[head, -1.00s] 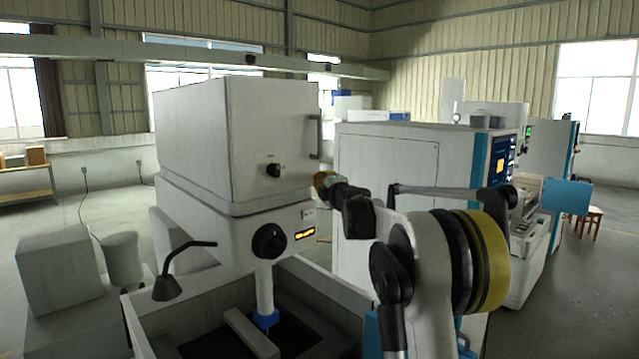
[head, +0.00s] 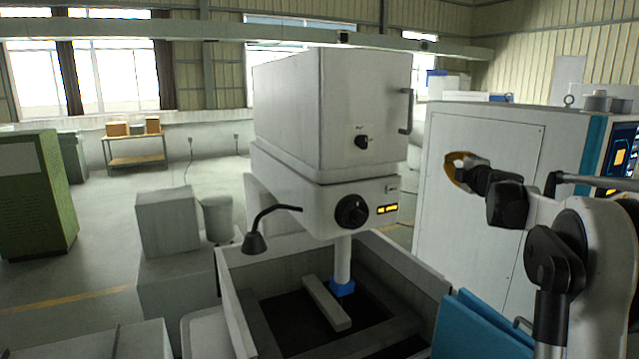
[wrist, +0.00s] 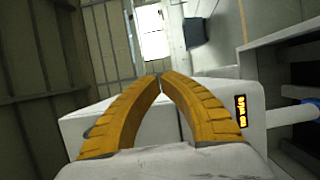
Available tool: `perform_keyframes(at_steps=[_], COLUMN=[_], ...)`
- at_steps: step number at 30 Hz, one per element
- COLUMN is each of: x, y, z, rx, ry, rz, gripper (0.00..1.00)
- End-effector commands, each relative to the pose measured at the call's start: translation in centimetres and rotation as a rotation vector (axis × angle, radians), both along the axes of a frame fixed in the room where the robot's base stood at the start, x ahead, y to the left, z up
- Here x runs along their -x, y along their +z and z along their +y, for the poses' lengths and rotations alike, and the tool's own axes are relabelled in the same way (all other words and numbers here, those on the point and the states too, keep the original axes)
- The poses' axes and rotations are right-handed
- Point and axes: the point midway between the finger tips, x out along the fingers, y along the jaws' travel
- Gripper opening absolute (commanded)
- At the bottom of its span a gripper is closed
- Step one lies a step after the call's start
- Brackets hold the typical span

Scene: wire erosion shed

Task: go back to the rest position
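My gripper (head: 453,166) has yellow ribbed fingers and is at the right in the head view, in front of a large white cabinet. In the wrist view my gripper (wrist: 161,76) shows both fingers curving in until their tips meet or nearly meet, with nothing between them. It is raised and appears apart from the white machine head (head: 330,110), to its right in the head view. The black wrist links and white arm reach in from the right edge.
The machine's open tank (head: 235,300) lies below its head, with a bar and blue nozzle (head: 342,288) inside. A black lamp (head: 256,240) sticks out in front. The white cabinet (head: 470,150) stands behind my arm. A green cabinet (head: 35,195) stands left, with open floor beyond.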

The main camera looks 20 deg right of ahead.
Motion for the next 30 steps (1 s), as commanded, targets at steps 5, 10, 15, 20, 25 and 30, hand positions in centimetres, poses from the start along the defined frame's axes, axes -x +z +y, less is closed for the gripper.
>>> perform_keyframes(at_steps=[5,10,15,20,25,30], x=[0.9,5.3,12.9,19.9,26.9,33.9], y=[-0.1,-2.5,-10.7,-20.4,-31.1,-41.4], z=[2.4,8.8,15.9,21.9,28.3,34.6], rx=[-0.070,-0.323,-0.664,-0.927,-1.149,-1.325], ry=[-0.036,-0.160,-0.306,-0.409,-0.487,-0.546], rz=[-0.045,-0.137,-0.130,-0.032,0.125,0.320], gripper=[0.00,0.00,0.00,0.00,0.00,0.00])
